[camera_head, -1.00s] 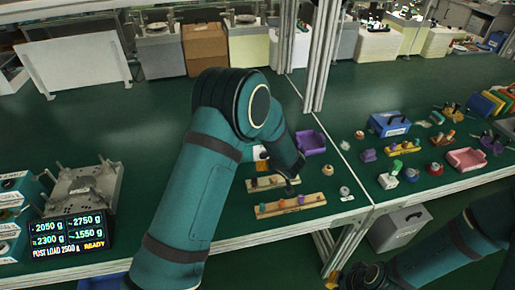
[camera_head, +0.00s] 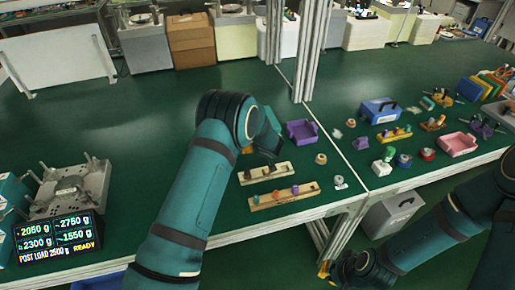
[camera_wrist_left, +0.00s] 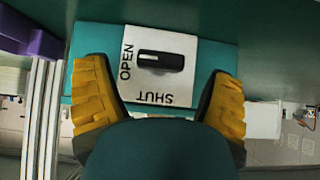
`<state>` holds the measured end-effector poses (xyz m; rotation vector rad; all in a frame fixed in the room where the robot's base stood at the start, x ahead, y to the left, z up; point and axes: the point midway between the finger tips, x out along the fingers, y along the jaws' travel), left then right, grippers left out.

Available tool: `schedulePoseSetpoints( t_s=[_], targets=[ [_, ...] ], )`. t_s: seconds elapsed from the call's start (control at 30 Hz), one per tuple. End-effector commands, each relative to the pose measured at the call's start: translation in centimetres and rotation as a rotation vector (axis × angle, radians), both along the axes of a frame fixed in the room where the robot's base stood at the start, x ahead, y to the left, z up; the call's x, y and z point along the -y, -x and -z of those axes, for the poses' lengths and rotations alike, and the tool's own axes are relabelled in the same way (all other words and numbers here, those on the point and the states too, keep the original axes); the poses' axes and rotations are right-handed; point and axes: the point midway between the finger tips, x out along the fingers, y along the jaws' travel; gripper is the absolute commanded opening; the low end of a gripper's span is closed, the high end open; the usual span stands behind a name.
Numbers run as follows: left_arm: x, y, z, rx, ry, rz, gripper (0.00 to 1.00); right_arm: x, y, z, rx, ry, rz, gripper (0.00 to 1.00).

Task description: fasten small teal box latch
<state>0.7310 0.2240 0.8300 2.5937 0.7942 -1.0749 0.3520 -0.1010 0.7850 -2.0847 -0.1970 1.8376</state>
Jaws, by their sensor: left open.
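The teal box (camera_wrist_left: 218,60) fills the middle of the left wrist view. Its white latch plate (camera_wrist_left: 185,84) reads OPEN at the left and SHUT, upside down, at the bottom. The black latch knob (camera_wrist_left: 160,61) lies crosswise, one end toward OPEN. My left gripper (camera_wrist_left: 158,100) is open; its yellow fingers stand either side of the plate in the picture, with no clear contact on the knob. In the head view my left arm largely hides the box. My right gripper (camera_head: 325,271) hangs low by the bench's front edge; its opening is unclear.
Two wooden peg strips (camera_head: 265,172) (camera_head: 305,191) lie nearer the front edge. The green bench behind my left arm is clear.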

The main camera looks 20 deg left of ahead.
Motion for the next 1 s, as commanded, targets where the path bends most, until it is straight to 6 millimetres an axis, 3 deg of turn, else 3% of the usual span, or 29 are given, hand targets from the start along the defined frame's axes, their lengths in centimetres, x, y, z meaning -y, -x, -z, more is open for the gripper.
schedulePoseSetpoints(
  t_s=[0.2,0.5,0.7,1.0],
  targets=[
    [-0.63,-0.89,1.12,0.000,0.000,0.000,0.83,-0.02,0.09,0.23,-0.002,0.000,-0.002,0.00],
    [-0.65,-0.98,1.17,0.000,0.000,0.000,0.82,-0.02,0.09,0.22,-0.002,0.000,-0.002,0.00],
    [-0.65,-0.97,1.15,0.000,0.000,0.000,0.14,-0.02,0.08,0.22,-0.002,0.000,-0.002,0.00],
    [-0.70,-0.97,1.27,0.013,0.019,0.000,0.14,-0.04,0.21,0.88,-0.005,-0.001,-0.004,0.00]
  ],
)
